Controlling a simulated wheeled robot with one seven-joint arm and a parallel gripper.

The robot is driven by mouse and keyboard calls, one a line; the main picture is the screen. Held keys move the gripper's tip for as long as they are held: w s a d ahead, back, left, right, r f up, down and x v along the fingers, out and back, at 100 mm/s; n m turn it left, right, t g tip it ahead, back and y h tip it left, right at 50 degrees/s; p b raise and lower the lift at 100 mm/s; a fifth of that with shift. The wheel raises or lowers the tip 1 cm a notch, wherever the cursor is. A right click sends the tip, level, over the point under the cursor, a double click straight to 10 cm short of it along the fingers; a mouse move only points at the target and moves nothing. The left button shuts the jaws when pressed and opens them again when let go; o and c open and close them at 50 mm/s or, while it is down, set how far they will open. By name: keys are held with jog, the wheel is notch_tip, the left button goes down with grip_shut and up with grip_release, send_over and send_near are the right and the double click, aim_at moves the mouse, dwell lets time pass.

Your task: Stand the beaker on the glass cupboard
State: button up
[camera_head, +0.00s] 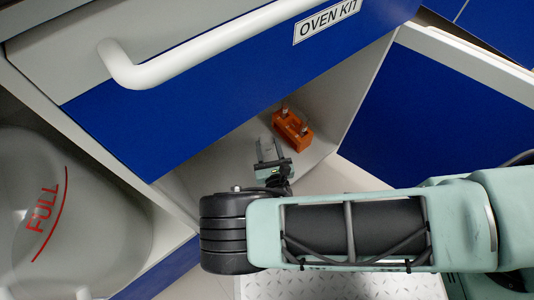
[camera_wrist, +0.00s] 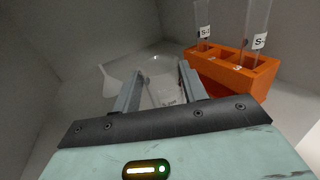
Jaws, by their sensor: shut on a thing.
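The beaker (camera_wrist: 165,70) is a clear glass vessel in the wrist view, just ahead of and between my fingers. My gripper (camera_wrist: 162,88) is shut on it, one finger on each side; the glass is faint and its exact rim is hard to trace. In the head view my gripper (camera_head: 268,148) reaches inside an open grey cupboard compartment below a drawer labelled OVEN KIT (camera_head: 325,22). The beaker cannot be made out clearly there. No label for the glass cupboard shows in either view.
An orange rack (camera_head: 293,130) with labelled tubes stands close right of my gripper; it also shows in the wrist view (camera_wrist: 235,72). An open blue door (camera_head: 425,110) is at the right. A large vessel marked FULL (camera_head: 60,225) is at the left. Cupboard walls are close.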

aim_at(268, 153)
jog(key=shift+f+b, duration=0.8)
jog(key=shift+f, duration=0.9)
jog(key=shift+f, duration=0.1)
jog(key=shift+f, duration=0.15)
jog(key=o, duration=1)
jog(key=shift+c, duration=0.2)
